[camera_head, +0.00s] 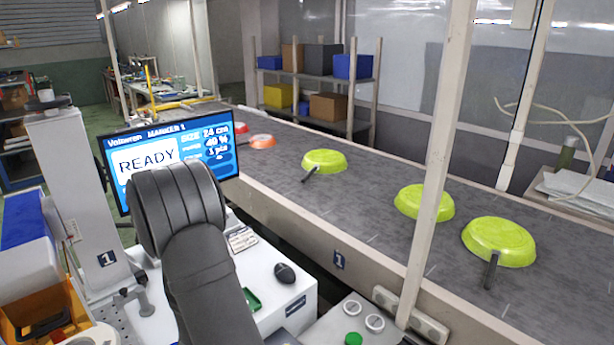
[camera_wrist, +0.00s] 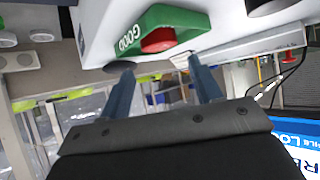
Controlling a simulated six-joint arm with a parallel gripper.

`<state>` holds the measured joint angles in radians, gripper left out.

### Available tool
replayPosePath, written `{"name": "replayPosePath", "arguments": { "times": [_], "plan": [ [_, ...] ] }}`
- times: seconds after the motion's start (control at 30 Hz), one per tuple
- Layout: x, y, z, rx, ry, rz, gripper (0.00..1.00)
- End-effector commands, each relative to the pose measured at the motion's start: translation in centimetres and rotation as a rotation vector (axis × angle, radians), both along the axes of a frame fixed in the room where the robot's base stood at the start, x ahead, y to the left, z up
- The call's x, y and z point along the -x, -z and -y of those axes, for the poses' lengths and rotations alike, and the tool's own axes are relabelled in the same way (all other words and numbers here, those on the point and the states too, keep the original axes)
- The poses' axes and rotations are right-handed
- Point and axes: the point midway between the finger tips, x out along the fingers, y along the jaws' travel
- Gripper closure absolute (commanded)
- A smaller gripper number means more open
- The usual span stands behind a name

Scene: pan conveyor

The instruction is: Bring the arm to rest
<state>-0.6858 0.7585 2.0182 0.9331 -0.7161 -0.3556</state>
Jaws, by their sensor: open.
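My gripper (camera_wrist: 160,66) shows in the wrist view with its two fingers spread apart and nothing between them. Beyond the fingers is a green part marked GOOD (camera_wrist: 180,18) with a red piece (camera_wrist: 158,40) on it; I cannot tell how far off it is. In the head view my dark arm rises in front of the monitor (camera_head: 130,140), and the gripper itself is hidden.
Lime pans (camera_head: 498,240) lie upside down on the grey conveyor (camera_head: 370,210), with an orange pan (camera_head: 261,141) farther back. A white bench (camera_head: 290,295) with a black mouse (camera_head: 285,274) stands beside my arm. A pale post (camera_head: 437,160) rises at the conveyor's near side.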

Motion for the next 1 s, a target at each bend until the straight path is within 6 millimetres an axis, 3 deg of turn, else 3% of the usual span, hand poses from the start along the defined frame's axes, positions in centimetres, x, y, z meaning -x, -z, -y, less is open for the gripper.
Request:
{"name": "replayPosePath", "arguments": {
  "times": [0.3, 0.43, 0.63, 1.0],
  "plan": [
    [-4.8, 3.3, 0.1, -0.001, 0.003, 0.0, 0.42],
    [-5.9, 4.5, 0.1, 0.001, 0.001, -0.001, 0.42],
    [-5.8, 2.4, 0.1, -0.002, 0.001, 0.002, 0.42],
    [-5.7, 2.1, 0.1, -0.001, 0.001, 0.0, 0.42]
  ]
}}
